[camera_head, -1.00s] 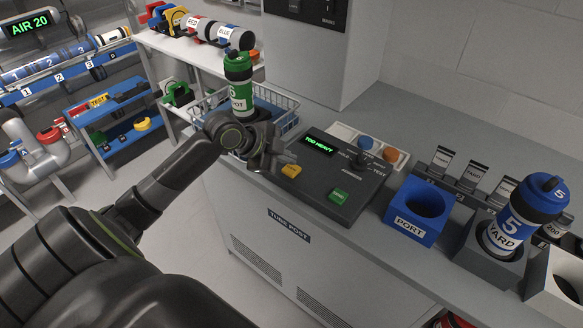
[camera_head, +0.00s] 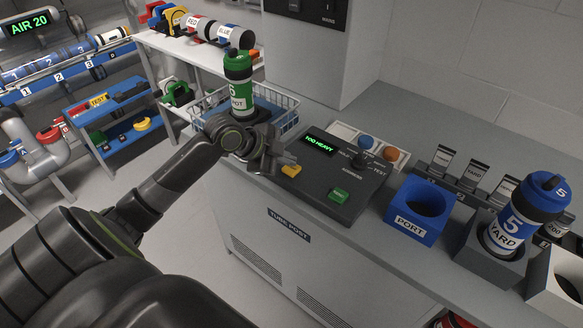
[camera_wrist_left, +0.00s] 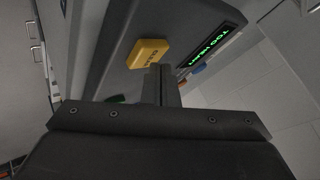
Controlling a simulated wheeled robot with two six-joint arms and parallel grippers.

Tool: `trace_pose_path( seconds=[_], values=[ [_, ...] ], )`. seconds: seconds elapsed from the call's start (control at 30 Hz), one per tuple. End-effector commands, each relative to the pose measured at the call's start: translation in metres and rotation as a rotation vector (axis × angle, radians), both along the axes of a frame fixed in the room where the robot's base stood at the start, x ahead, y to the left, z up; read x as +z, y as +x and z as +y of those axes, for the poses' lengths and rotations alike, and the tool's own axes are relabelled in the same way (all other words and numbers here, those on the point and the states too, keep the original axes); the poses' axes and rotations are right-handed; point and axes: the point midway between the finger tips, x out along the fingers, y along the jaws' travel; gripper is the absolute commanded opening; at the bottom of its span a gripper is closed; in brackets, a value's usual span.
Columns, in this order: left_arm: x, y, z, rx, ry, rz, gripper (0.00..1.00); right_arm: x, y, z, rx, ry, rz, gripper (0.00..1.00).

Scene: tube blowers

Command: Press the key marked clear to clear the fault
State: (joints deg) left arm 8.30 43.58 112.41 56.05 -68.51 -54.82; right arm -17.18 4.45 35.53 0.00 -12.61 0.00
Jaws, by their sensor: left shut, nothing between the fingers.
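The yellow key (camera_head: 291,171) sits at the left front of the dark control panel (camera_head: 318,186). In the left wrist view the yellow key (camera_wrist_left: 148,53) carries lettering that is partly legible, apparently "CLEAR". The panel display (camera_head: 319,144) reads "TOO HEAVY" in green. My left gripper (camera_head: 277,164) is shut and empty, just left of the yellow key and above the panel's edge. In the left wrist view its fingertips (camera_wrist_left: 160,72) point beside the key's lower right edge; I cannot tell whether they touch it. My right gripper is out of view.
A green key (camera_head: 339,195) and a knob (camera_head: 361,160) are on the same panel. A green tube (camera_head: 239,85) stands in a wire basket (camera_head: 287,113) behind my wrist. A blue port block (camera_head: 415,212) and a blue tube (camera_head: 521,218) stand to the right.

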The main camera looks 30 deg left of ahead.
Motion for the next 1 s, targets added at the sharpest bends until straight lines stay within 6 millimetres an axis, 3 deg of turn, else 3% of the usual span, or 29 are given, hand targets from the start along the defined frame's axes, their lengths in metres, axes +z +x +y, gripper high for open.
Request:
trace_pose_path(
  seconds=[1.0],
  values=[
    [-0.0085, 0.0, -0.0002, 0.0, 0.0, 0.0, 0.0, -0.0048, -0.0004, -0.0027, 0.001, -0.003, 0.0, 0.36]
  ],
)
